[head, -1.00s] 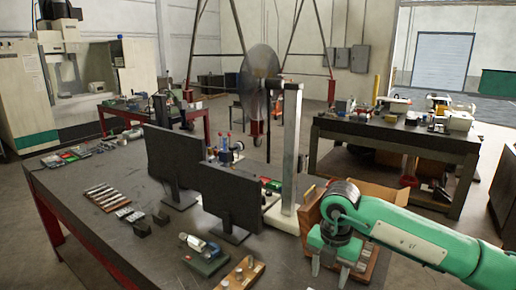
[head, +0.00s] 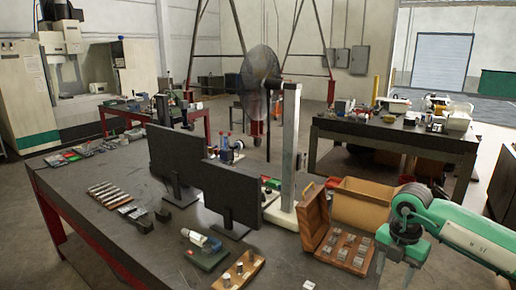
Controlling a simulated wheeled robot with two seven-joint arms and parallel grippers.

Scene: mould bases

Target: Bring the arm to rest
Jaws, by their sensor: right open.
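My right gripper (head: 395,272) hangs at the lower right in the head view, at the end of my green arm. Its jaws point down and are open, with nothing seen between them. It is just right of an open brown wooden case (head: 318,240) that holds several small grey metal blocks. My left gripper is not in view.
The dark worktable (head: 90,220) with red legs carries two monitors (head: 228,195), a white post (head: 289,150) with a fan, a green-based device (head: 205,250) and a wooden block with pegs (head: 238,272). A cardboard box (head: 362,203) stands behind the case.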

